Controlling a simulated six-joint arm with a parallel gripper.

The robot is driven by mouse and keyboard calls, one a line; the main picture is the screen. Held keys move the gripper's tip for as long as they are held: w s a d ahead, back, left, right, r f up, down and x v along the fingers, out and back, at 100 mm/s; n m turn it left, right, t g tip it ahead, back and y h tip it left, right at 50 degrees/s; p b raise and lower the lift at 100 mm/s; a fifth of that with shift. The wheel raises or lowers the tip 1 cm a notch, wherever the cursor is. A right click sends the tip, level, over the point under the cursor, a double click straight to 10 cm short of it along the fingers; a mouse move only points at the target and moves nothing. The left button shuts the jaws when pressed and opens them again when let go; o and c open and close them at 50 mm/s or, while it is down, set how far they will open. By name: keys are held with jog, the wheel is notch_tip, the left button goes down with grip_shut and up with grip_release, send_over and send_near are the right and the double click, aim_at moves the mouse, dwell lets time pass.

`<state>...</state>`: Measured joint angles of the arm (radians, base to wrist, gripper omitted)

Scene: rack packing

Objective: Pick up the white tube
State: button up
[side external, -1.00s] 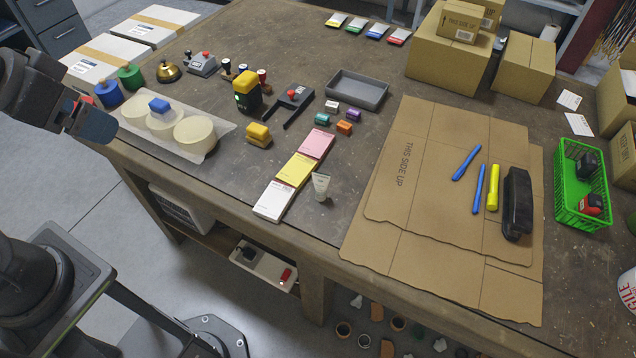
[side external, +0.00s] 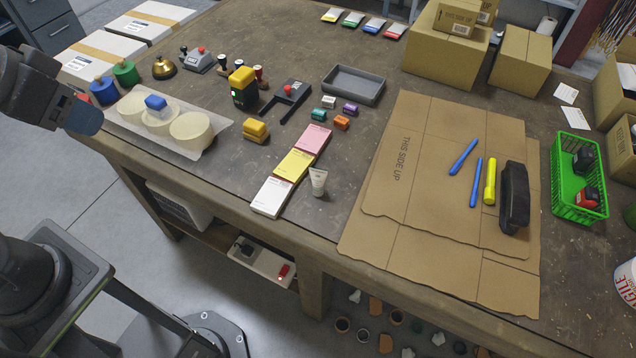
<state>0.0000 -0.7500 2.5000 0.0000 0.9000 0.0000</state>
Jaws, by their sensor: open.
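The white tube (side external: 318,182) is a small squeeze tube standing on the table. It is just right of a row of white, yellow and pink note pads (side external: 293,165) and left of the cardboard sheets. My gripper (side external: 86,118) is at the far left, above the table's left edge. It is open and empty, well away from the tube. The exact gap between its fingers is hard to see from this side.
Cream round blocks (side external: 191,131) on a white sheet lie near my gripper. A yellow-and-black stamp (side external: 243,90) and a grey tray (side external: 353,85) stand behind the pads. Cardboard sheets (side external: 400,218) bear pens. A green basket (side external: 578,213) stands at the right.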

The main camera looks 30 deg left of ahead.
jog(key=m+g, duration=0.6)
jog(key=m, duration=1)
send_over(318, 175)
notch_tip(318, 175, down, 14)
jog(key=f, duration=0.8)
jog(key=shift+w+a+f, duration=0.15)
jog(key=shift+w+f, duration=0.05)
jog(key=shift+w, duration=0.05)
jog(key=shift+f, duration=2.85)
jog(key=shift+c, duration=0.4)
grip_shut()
